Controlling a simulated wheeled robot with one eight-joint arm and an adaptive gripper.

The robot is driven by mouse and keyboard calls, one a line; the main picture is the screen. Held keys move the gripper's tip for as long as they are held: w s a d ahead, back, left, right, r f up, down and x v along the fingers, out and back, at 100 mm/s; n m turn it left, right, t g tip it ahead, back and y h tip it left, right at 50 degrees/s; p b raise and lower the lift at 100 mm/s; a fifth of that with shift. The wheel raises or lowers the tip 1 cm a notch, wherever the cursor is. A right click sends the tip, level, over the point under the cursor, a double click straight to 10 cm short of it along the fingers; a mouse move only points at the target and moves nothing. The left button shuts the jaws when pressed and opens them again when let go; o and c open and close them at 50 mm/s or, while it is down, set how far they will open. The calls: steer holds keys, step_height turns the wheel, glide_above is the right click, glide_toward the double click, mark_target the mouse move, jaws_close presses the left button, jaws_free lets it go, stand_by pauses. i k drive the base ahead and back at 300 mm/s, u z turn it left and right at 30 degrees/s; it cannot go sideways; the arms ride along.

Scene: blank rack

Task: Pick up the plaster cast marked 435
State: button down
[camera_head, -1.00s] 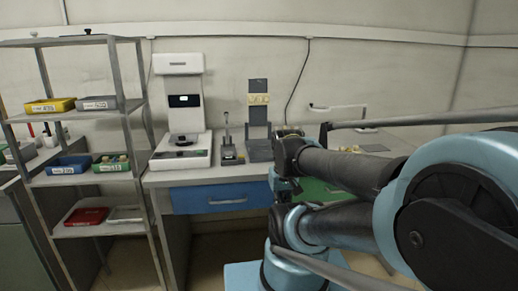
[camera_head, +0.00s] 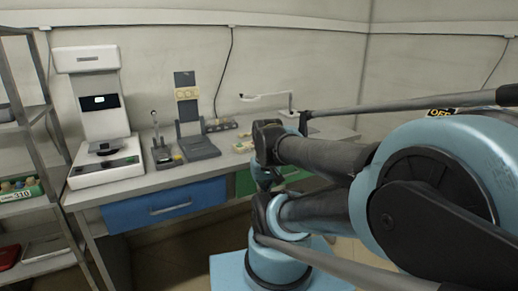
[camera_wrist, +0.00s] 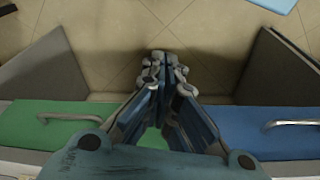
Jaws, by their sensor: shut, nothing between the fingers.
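I cannot pick out a plaster cast marked 435 in either view. Small pale items (camera_head: 243,146) lie on the bench beside my arm, too small to read, and my arm hides part of that area. In the wrist view my gripper (camera_wrist: 163,65) is shut and empty, its fingertips together. It hangs above the floor in front of a green drawer (camera_wrist: 50,123) and a blue drawer (camera_wrist: 265,130).
The bench (camera_head: 180,175) carries a white machine (camera_head: 101,125), a small stand (camera_head: 163,152) and a grey holder (camera_head: 195,148). A lamp (camera_head: 268,97) stands farther right. A metal rack (camera_head: 40,150) with trays is at the left edge.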

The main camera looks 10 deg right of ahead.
mark_target(248, 147)
steer(key=u, duration=1.05)
steer(key=k, duration=1.3)
steer(key=z, duration=1.05)
steer(key=i, duration=1)
steer(key=z, duration=0.05)
